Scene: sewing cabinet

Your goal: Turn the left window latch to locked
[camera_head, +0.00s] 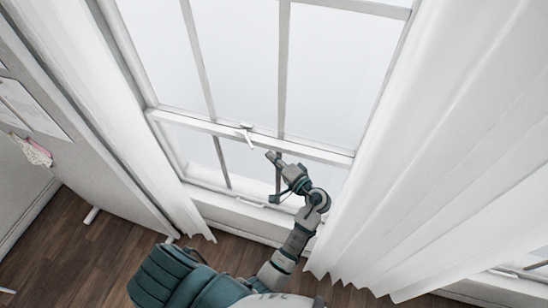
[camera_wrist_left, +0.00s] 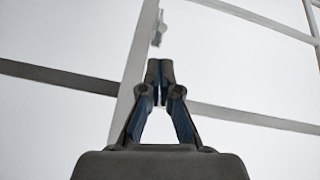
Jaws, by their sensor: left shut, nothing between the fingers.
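The small white window latch (camera_head: 246,134) sits on the horizontal meeting rail (camera_head: 310,149) of the window. Its lever slants down toward the lower right in the head view. In the left wrist view the latch (camera_wrist_left: 158,28) shows just beyond my fingertips, against a pale frame bar. My left gripper (camera_head: 272,156) is to the right of and slightly below the latch in the head view. Its fingers (camera_wrist_left: 159,68) are together and empty, and a gap to the latch shows in both views. My right gripper is in neither view.
A white curtain (camera_head: 440,150) hangs to the right of the window and another curtain (camera_head: 100,110) to the left. The window sill (camera_head: 235,207) lies below the rail. A grey board (camera_head: 45,95) with papers stands at the left. Dark wooden floor (camera_head: 90,255) lies below.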

